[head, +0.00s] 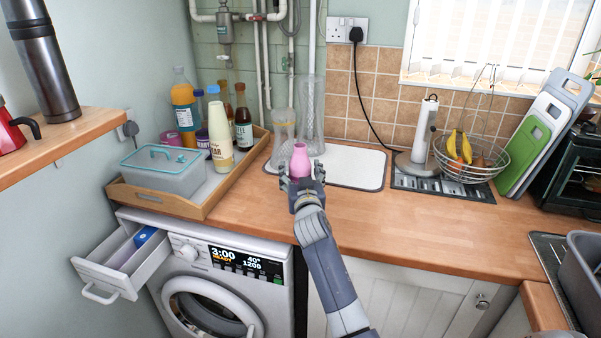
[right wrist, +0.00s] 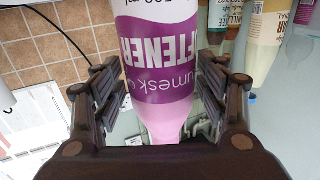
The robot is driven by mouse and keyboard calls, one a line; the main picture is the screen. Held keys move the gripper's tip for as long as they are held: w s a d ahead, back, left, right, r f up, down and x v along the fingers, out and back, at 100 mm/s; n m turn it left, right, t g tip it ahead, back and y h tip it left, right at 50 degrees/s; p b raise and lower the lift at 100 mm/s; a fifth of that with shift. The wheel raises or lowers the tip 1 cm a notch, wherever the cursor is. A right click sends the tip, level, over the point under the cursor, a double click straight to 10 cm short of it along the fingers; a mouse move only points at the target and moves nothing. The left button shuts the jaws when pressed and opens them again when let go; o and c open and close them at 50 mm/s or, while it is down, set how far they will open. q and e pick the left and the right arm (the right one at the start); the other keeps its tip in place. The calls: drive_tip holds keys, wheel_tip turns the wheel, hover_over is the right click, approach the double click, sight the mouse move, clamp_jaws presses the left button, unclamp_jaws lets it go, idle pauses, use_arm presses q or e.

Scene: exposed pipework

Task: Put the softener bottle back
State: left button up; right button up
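The softener bottle (head: 300,161) has a pink top, and in the right wrist view (right wrist: 158,70) it shows a purple and white label. The label is upside down in that view. The bottle looks upright in the head view. Its base is hidden behind the gripper, so I cannot tell whether it touches the worktop. My left gripper is not in view.
A wooden tray (head: 188,207) holds several bottles and a lidded box (head: 163,168). Tall clear vessels (head: 311,112) stand behind my gripper by a white mat (head: 352,167). A drawer (head: 122,262) is open at left.

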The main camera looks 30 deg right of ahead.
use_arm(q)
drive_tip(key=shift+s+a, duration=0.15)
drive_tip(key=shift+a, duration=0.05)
use_arm(e)
drive_tip(key=shift+r, duration=0.1)
drive_tip(key=shift+r, duration=0.25)
drive_tip(key=shift+s+a+f, duration=0.15)
drive_tip(key=shift+s+a, duration=0.05)
drive_tip(key=shift+s, duration=0.05)
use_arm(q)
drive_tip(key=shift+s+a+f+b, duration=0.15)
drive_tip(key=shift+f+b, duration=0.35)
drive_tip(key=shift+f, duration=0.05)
use_arm(e)
drive_tip(key=v, duration=1.1)
drive_tip(key=shift+s, duration=0.25)
drive_tip(key=shift+a, duration=0.1)
